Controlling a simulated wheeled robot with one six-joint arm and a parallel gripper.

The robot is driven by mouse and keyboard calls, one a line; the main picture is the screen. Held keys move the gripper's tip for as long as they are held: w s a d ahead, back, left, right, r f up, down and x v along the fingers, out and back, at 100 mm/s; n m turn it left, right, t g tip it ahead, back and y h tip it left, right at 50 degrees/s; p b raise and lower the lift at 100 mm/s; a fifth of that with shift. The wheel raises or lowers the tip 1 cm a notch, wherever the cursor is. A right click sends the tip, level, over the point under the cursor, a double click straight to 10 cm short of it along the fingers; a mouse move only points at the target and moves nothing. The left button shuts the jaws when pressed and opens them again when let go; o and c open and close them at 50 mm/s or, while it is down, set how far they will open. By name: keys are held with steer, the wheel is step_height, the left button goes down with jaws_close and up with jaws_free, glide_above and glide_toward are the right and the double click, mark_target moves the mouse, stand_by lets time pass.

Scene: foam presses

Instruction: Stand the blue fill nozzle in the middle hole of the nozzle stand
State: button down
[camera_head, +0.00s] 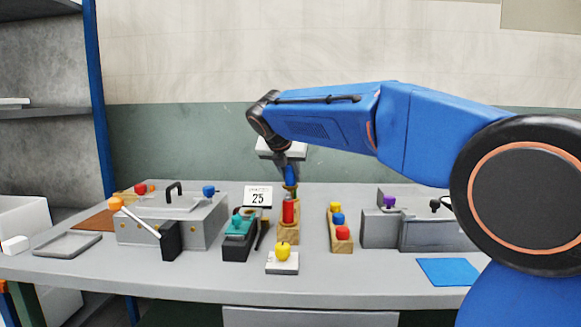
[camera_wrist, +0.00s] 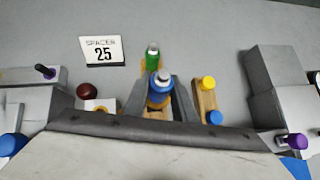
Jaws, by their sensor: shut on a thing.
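The blue fill nozzle (camera_head: 290,175) is between the fingers of my gripper (camera_head: 291,165), which is shut on it. In the wrist view the blue nozzle (camera_wrist: 160,92) looks upright, with a pale tip. The wooden nozzle stand (camera_head: 289,237) is below, with a red nozzle (camera_head: 288,211) at its near end. A green nozzle (camera_wrist: 152,58) stands beyond the blue one in the wrist view. The blue nozzle is in line with the stand between red and green and looks raised. Its lower end and the middle hole are hidden.
A wooden block (camera_head: 335,242) with yellow, blue and red knobs stands to the right. A teal-topped device (camera_head: 238,228) is close on the left, and a yellow-knobbed block (camera_head: 282,263) is in front. Grey presses (camera_head: 196,225) flank them. A "25" sign (camera_head: 258,196) stands behind.

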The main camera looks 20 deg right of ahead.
mark_target(290, 193)
steer(key=shift+f, duration=1.15)
steer(key=shift+f, duration=2.55)
stand_by(0.7)
steer(key=c, duration=1.4)
jaws_free()
steer(key=v, duration=1.7)
steer(key=shift+s+r, duration=0.1)
steer(key=shift+s, duration=0.1)
